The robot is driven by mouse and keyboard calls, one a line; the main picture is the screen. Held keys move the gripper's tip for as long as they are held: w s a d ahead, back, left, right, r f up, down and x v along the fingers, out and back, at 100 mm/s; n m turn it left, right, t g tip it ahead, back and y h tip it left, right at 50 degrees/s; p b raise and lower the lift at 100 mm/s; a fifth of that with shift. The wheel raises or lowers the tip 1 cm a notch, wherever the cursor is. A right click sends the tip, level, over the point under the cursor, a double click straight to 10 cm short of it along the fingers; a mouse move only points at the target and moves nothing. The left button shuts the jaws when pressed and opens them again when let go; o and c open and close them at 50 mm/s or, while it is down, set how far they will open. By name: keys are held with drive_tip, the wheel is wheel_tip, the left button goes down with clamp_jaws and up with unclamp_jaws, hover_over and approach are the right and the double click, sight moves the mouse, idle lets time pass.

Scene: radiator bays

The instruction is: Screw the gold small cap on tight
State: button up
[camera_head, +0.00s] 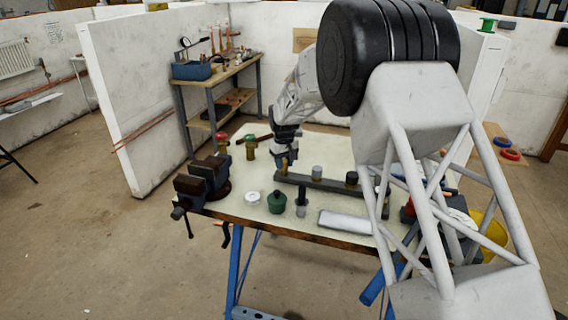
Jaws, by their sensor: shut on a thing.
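The gold small cap (284,164) is between the fingertips of my gripper (284,157), at the left end of a dark bar (330,186) on the bench. My gripper points down from behind and is shut on the cap. The cap looks upright, but it is too small to tell whether it touches the bar or how far it is on a thread. A grey cap (317,172) and a black cap (352,178) stand further right along the same bar.
The bench top (232,208) bears a vise (205,178) at left, a white round piece (253,198), a green pot (277,203) and a grey metal piece (345,221) in front. Red-topped (222,142) and green-topped (250,147) fittings stand behind. My arm hides the right side.

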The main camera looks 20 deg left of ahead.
drive_tip(key=m, duration=0.4)
drive_tip(key=shift+m, duration=0.3)
drive_tip(key=m, duration=0.3)
drive_tip(key=shift+m, duration=0.3)
drive_tip(key=m, duration=0.3)
drive_tip(key=shift+m, duration=0.4)
drive_tip(key=m, duration=0.3)
drive_tip(key=shift+m, duration=0.4)
drive_tip(key=m, duration=0.6)
drive_tip(key=shift+m, duration=0.3)
drive_tip(key=m, duration=0.6)
